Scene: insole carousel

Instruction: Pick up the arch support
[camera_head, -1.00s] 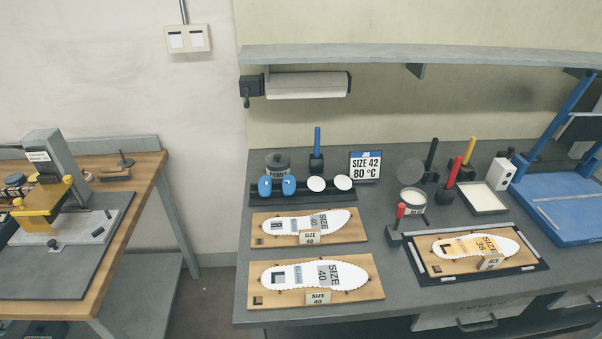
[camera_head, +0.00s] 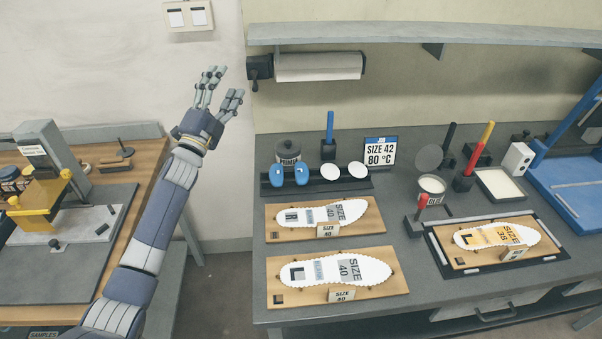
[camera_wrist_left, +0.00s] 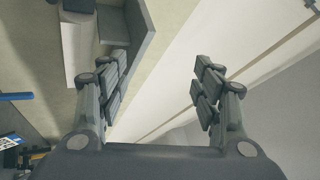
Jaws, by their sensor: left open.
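A black rack (camera_head: 318,187) on the dark bench holds two blue oval pads (camera_head: 302,174) on its left and two white round pads (camera_head: 357,169) on its right. The blue pads look like arch supports, but I cannot tell for sure. My left gripper (camera_head: 226,84) is raised in front of the wall, left of the rack and well above the bench. Its fingers are spread open and empty, also in the left wrist view (camera_wrist_left: 158,85). That view shows no pads. My right gripper is not in view.
Two wooden boards with white insoles, the upper (camera_head: 370,222) and lower (camera_head: 395,283), lie before the rack. A blue-handled tool (camera_head: 330,127) and a size sign (camera_head: 381,151) stand behind it. A paper roll (camera_head: 318,67) hangs under the shelf (camera_head: 400,34). A gap separates the bench from the left table.

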